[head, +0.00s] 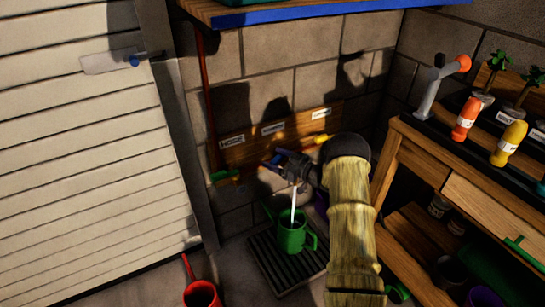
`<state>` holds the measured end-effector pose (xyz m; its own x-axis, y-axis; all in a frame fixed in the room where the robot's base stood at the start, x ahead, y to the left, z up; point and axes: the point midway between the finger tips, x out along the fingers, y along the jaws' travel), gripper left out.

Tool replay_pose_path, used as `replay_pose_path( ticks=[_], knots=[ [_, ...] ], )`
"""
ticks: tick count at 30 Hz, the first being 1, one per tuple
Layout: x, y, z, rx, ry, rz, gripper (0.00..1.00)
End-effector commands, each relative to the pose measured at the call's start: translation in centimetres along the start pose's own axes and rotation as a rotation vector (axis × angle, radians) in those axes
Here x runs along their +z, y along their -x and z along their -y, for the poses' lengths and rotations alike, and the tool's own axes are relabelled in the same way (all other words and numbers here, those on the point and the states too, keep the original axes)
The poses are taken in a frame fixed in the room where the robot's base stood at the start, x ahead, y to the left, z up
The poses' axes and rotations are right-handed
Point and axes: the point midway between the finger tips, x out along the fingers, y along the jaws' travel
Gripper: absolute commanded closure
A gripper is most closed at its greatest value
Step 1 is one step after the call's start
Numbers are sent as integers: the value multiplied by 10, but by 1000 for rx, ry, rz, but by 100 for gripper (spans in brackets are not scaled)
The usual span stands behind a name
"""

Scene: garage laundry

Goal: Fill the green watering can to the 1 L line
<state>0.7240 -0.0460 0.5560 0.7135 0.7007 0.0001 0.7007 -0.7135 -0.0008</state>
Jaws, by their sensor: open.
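The green watering can (291,238) stands upright on a dark slatted grate on the floor. A thin white stream (293,205) runs down into its open top. The 1 L line and the water level cannot be made out. My gripper (291,169) is open just above the stream, beside a blue tap (274,160) on a wooden wall board. It hides the stream's source, and I cannot tell whether it touches the tap. My arm hides part of the area right of the can.
The wooden board (236,153) carries labels, with a green tap (224,176) left and a yellow tap (322,139) right. A red can (201,294) stands front left. A wooden bench (405,165) with bottles stands right. A blue-edged shelf (330,10) overhangs above.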

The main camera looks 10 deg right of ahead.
Motion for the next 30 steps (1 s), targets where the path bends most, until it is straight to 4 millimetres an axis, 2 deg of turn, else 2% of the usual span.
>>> replay_pose_path(
  ticks=[21,25,30],
  knots=[
    [-1,139,-1,3,-1,2,25],
    [-1,153,0,2,-1,1,25],
    [0,156,0,0,0,1,25]
  ],
)
